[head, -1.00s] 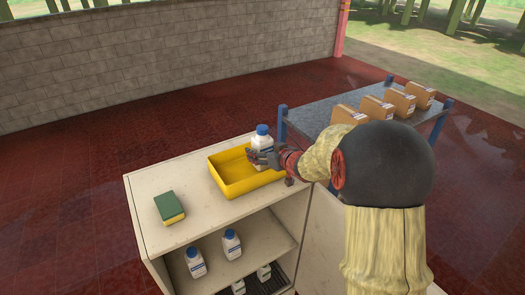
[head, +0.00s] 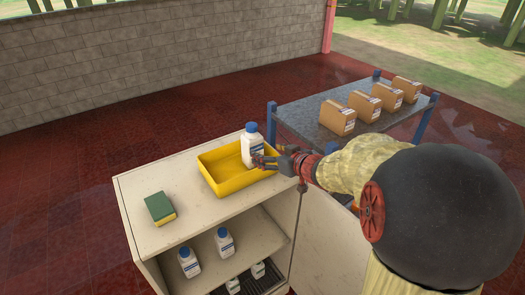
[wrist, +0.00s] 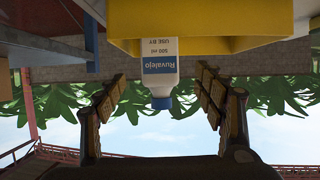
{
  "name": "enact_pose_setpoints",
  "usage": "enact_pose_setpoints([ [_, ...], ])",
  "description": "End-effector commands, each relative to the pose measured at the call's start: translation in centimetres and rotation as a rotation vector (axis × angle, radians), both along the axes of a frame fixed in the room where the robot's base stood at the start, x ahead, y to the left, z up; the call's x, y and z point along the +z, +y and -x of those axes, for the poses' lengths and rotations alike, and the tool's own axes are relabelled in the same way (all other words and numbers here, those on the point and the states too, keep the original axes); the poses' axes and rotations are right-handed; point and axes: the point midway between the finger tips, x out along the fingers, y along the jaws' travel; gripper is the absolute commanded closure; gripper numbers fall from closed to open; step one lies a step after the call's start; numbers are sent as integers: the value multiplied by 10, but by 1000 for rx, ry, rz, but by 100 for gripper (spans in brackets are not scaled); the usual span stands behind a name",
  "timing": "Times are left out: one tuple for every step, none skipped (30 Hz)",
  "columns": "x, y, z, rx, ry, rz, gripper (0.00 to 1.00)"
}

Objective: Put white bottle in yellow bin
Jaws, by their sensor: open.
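A white bottle (head: 252,148) with a blue cap stands upright in the yellow bin (head: 218,184), near its right end. In the wrist view, which is upside down, the bottle (wrist: 160,68) shows its blue label, and its base is hidden behind the wall of the bin (wrist: 205,20). My gripper (head: 264,163) is just right of the bottle at the bin's edge. Its fingers are spread, with clear gaps to the bottle on both sides in the wrist view (wrist: 162,88).
The bin sits on a cream cabinet (head: 182,222) beside a green and yellow sponge (head: 160,208). More white bottles (head: 189,262) stand on the shelves below. The cabinet door (head: 325,245) hangs open. A grey table (head: 305,118) with several cardboard boxes (head: 337,117) stands behind.

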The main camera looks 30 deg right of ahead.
Motion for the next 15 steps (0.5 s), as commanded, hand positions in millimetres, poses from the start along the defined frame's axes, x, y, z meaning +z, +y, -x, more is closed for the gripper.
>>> enact_pose_setpoints([
  [2,0,3,-2,0,1,31],
  [3,0,4,-3,0,2,31],
  [6,0,5,-9,-1,10,31],
  [9,0,6,-18,0,19,31],
  [13,1,6,-30,0,31,31],
  [20,1,7,-53,3,53,31],
  [27,2,8,-75,6,72,31],
  [34,3,10,-100,12,93,31],
  [44,5,15,-137,24,119,31],
  [51,7,20,-168,36,137,31],
  [58,10,27,-197,52,153,31],
  [65,16,38,-233,78,167,31],
  [69,21,47,-256,102,175,31],
  [71,27,58,-276,128,178,31],
  [73,37,73,-296,166,177,31],
])
